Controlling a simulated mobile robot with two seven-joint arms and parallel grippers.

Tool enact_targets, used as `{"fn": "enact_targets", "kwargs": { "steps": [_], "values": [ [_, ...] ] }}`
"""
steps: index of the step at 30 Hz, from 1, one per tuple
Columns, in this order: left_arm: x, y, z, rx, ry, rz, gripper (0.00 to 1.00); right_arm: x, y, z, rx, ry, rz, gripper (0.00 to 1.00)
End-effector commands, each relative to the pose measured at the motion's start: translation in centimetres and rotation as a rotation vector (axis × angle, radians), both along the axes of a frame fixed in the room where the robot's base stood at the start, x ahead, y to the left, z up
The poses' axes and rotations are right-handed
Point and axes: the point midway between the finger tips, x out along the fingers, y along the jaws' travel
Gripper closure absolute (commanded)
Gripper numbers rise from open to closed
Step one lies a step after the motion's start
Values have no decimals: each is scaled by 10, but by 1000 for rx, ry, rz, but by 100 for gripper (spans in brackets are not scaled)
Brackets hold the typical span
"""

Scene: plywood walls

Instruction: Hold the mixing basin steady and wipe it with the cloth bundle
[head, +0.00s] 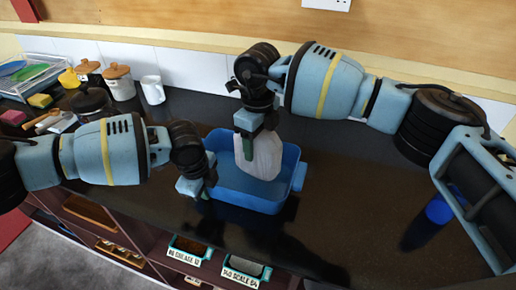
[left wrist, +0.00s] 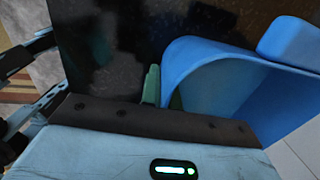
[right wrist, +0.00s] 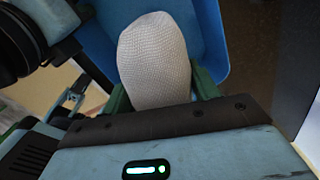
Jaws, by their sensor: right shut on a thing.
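The mixing basin (head: 235,187) is a blue rectangular tub on the dark counter, with a handle lug at its right end. The cloth bundle (head: 262,157) is a pale, rounded, woven pad. My right gripper (head: 245,146) is shut on it and holds it inside the basin; the right wrist view shows the bundle (right wrist: 155,55) between the green fingers. Its contact with the basin floor is hidden. My left gripper (head: 206,192) is at the basin's left wall; in the left wrist view its green fingers (left wrist: 163,92) sit close together on either side of the wall.
A blue cylindrical thing (head: 438,209) stands at the right, partly behind my arm. Lidded jars (head: 119,82), a white mug (head: 153,90), a dish rack (head: 30,75) and a sponge (head: 40,100) are at the back left. The counter right of the basin is mostly clear.

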Motion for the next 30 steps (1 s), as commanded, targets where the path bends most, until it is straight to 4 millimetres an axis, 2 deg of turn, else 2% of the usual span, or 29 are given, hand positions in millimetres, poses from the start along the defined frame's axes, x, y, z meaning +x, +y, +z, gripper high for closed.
{"fn": "enact_targets", "kwargs": {
  "steps": [4,9,23,27,30],
  "values": [
    [0,0,1,-1,-2,0,100,0,0,15,1,-2,0,62],
    [1,0,1,-1,-2,0,100,0,0,24,1,-1,0,62],
    [1,0,1,-1,-2,0,100,0,0,24,1,-1,0,62],
    [0,0,1,-1,-2,0,82,0,0,24,1,-1,0,62],
    [0,0,1,-1,-2,0,72,0,0,24,1,-1,0,62]
  ]
}}
